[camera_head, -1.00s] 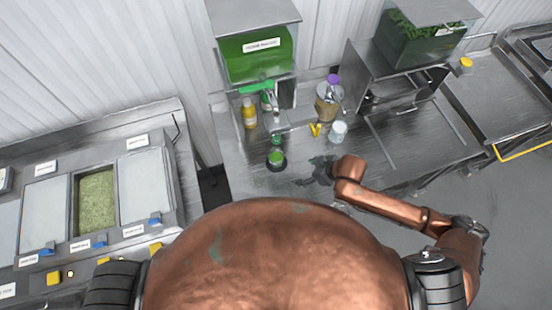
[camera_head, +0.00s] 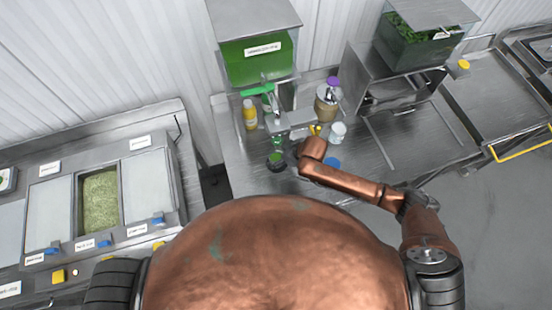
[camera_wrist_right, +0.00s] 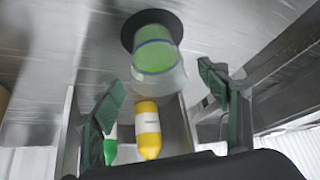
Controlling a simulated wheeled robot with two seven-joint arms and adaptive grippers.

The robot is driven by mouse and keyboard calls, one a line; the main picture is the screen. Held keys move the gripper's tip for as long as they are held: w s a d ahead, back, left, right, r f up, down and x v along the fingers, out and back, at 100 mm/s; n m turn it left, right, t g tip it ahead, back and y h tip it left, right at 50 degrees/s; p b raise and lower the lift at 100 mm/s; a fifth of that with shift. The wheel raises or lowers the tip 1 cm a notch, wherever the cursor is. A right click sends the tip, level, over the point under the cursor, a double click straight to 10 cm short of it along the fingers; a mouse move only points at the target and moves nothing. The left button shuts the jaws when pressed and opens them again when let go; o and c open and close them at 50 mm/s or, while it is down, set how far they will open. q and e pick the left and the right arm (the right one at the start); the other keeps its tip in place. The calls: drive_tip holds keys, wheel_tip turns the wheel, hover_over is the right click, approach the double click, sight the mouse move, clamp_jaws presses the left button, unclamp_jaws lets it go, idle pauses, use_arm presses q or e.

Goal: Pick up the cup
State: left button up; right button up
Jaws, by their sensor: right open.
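A clear cup with green contents (camera_wrist_right: 156,58) stands on a round black base in the right wrist view. In the head view the cup (camera_head: 277,158) is small, on the metal counter below the green dispenser. My right gripper (camera_wrist_right: 160,92) is open, its two green-tipped fingers spread apart with the cup beyond and between them. Nothing is held. In the head view this gripper (camera_head: 292,157) is just right of the cup, partly hidden by its own wrist. Contact with the cup cannot be made out. My left gripper is out of view.
A yellow bottle (camera_head: 250,114) and a green-capped bottle (camera_head: 267,103) stand behind the cup. A white container (camera_head: 338,132), a blue object (camera_head: 332,163) and a beige tub (camera_head: 326,107) are to the right. The green dispenser (camera_head: 258,60) overhangs the counter (camera_head: 238,175).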

drive_tip(key=shift+w+a+f, duration=0.2)
drive_tip(key=shift+a+f, duration=0.05)
drive_tip(key=shift+f, duration=0.15)
drive_tip(key=shift+c, duration=0.7)
drive_tip(key=c, duration=1.3)
drive_tip(key=shift+r, duration=0.2)
